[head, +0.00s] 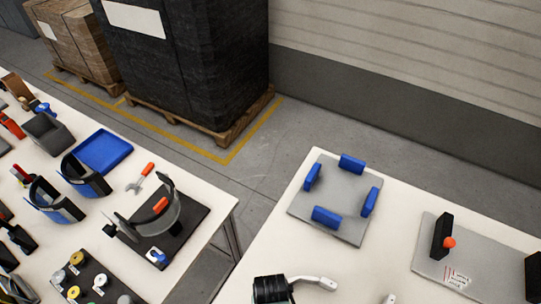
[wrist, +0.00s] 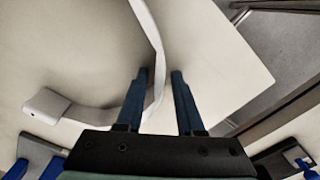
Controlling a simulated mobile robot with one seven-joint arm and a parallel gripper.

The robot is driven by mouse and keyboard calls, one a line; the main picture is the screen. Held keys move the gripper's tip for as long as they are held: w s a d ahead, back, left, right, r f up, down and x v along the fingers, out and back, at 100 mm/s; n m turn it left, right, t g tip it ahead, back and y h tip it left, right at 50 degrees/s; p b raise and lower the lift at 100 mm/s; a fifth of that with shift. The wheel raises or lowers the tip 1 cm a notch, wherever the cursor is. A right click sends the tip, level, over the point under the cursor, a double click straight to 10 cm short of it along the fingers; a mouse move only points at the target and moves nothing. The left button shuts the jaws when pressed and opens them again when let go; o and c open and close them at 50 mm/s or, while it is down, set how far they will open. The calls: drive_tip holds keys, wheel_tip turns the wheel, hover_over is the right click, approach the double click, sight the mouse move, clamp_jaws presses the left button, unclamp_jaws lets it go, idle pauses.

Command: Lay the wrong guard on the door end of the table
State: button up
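A thin white curved band (wrist: 156,35) with a blocky white end (wrist: 45,105) lies on the pale table (wrist: 75,50) below me; it looks like a guard. In the head view its white end (head: 316,281) shows on the right table, while most of the band is hidden or out of frame. My gripper (wrist: 160,72) points down over it, with one dark finger on each side of the band. The fingers stand apart, with a gap showing beside the band. In the head view a dark ribbed part at the bottom edge hides my fingers.
A grey plate (head: 330,205) with blue blocks lies on the right table (head: 300,238). A grey board (head: 480,258) with a black post stands to its right. A floor gap separates the tables.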

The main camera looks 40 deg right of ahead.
drive_tip(key=shift+r, duration=0.15)
wheel_tip(320, 180, up, 12)
drive_tip(key=shift+p, duration=0.3)
idle(0.4)
